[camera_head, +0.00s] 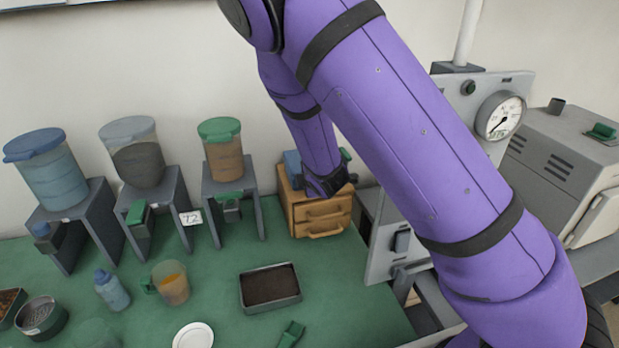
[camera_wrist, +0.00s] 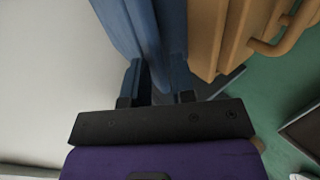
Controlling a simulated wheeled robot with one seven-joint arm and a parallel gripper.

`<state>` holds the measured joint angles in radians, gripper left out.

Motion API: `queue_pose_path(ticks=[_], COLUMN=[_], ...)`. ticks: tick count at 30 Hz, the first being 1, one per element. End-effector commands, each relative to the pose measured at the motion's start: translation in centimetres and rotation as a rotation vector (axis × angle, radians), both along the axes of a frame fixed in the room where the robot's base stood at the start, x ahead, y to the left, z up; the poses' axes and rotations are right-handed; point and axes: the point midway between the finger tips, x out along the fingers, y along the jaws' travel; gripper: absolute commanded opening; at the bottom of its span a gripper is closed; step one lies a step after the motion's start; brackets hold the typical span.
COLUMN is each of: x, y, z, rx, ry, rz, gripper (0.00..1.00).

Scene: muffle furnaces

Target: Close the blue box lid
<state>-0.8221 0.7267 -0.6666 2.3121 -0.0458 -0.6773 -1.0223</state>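The blue box (camera_head: 292,163) shows only in part in the head view, on top of the small wooden drawer unit, behind my gripper's wrist. In the wrist view a blue panel of it (camera_wrist: 132,25) stands just beyond my fingers. Whether the lid is raised or down I cannot tell. My gripper (camera_wrist: 156,78) has its two dark fingers apart, close to the blue surfaces. Contact with them is unclear. In the head view the fingers are hidden behind my wrist.
The wooden drawer unit (camera_head: 318,214) also fills the upper right of the wrist view (camera_wrist: 232,35). Three dispensers stand to its left, the nearest with a green lid (camera_head: 220,128). A dark-filled tray (camera_head: 270,287) lies in front. A gauge panel (camera_head: 500,115) stands to the right.

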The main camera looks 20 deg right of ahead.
Motion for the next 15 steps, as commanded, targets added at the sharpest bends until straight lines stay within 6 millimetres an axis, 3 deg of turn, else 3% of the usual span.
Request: queue_pose_path(ticks=[1,2,3,15], x=[-0.63,-0.61,-0.58,-0.35], y=[-0.01,0.0,0.0,0.01], z=[-1.03,-1.02,-0.99,-0.84], rx=[-0.011,-0.01,-0.01,-0.01], ry=[0.028,0.028,0.027,0.022], rz=[0.0,0.001,0.001,0.001], gripper=[0.31,0.38,0.38,0.38])
